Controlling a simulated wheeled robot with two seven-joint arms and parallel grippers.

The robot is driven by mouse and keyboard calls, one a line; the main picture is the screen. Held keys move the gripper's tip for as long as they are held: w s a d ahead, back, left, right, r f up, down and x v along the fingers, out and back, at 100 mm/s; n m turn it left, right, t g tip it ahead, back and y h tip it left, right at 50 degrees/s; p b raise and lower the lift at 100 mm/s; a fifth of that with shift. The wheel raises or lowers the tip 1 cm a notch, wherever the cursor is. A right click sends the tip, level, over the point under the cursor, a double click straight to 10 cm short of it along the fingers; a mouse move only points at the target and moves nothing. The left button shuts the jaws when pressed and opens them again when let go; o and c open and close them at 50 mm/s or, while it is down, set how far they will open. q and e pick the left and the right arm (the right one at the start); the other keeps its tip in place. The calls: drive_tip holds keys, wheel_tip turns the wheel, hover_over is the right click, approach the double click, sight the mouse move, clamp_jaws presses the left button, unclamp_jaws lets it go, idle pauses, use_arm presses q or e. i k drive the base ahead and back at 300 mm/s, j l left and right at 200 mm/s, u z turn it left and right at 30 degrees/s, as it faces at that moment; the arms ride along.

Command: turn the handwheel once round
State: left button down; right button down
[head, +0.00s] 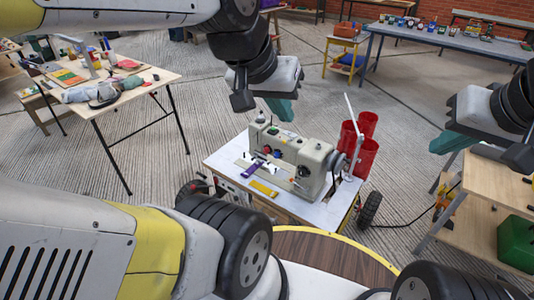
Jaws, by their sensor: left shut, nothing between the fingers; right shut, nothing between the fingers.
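A beige sewing machine (292,157) stands on a white-topped table (225,160) in the middle of the head view. Its handwheel (340,163) is at the machine's right end, small and partly hidden in clutter by the red spools. My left gripper (281,109) hangs above and behind the machine, up and left of the handwheel. Its teal fingers are shut and empty. My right gripper (446,142) is well to the right of the handwheel, apart from it. Its teal fingers are shut and empty.
Red thread spools (365,150) and an upright white rod (352,115) stand close beside the handwheel. A wooden bench (480,190) with a green bin (516,242) is at the right. A cluttered table (140,85) is at the left.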

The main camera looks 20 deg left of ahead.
sight(342, 159)
drive_tip(key=l, duration=0.35)
drive_tip(key=i+l+u, duration=0.1)
drive_tip(key=l, duration=0.25)
drive_tip(key=u, duration=1.5)
